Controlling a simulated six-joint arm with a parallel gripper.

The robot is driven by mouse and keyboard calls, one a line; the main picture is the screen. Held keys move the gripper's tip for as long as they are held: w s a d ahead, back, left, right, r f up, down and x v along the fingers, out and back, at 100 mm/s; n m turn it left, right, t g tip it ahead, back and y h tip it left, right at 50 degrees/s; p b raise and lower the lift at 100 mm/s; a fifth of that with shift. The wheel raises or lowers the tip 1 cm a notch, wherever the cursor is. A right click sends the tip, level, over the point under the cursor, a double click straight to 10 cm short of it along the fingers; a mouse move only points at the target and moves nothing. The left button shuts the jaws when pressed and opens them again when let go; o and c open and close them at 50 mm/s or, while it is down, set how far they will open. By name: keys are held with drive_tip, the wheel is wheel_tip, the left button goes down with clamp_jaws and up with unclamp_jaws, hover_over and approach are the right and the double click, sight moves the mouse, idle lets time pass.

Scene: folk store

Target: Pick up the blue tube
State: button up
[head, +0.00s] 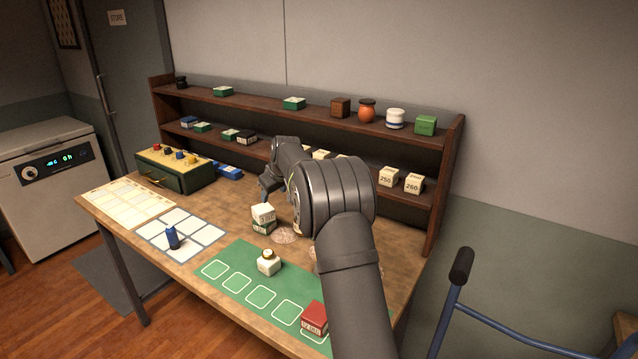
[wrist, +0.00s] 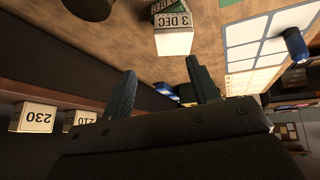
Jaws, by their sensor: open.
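A small dark blue tube (head: 172,237) stands on the white gridded mat (head: 205,222) at the left front of the table. It also shows at the upper right of the wrist view (wrist: 295,44). My gripper (wrist: 161,66) is open, with nothing between its fingertips. In the head view my gripper (head: 268,186) is partly hidden by my arm, over the back of the table near the shelf, well apart from the tube.
White-and-green boxes (head: 263,214) stand at mid table. A green mat (head: 236,283) holds a small jar (head: 268,262) and a red box (head: 314,317). A green case (head: 174,170) and blue packets (head: 228,171) lie at the back left. Shelves (head: 310,117) line the back.

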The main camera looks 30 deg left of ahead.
drive_tip(key=m+t+y, duration=0.4)
drive_tip(key=t+y, duration=0.1)
drive_tip(key=y, duration=0.1)
approach(171, 233)
drive_tip(key=x, duration=0.6)
drive_tip(key=shift+s+a+f, duration=0.1)
drive_tip(key=shift+a+f, duration=0.05)
drive_tip(key=shift+f, duration=0.1)
drive_tip(key=shift+x, duration=2.7)
drive_tip(key=shift+r, duration=0.2)
drive_tip(key=c, duration=0.8)
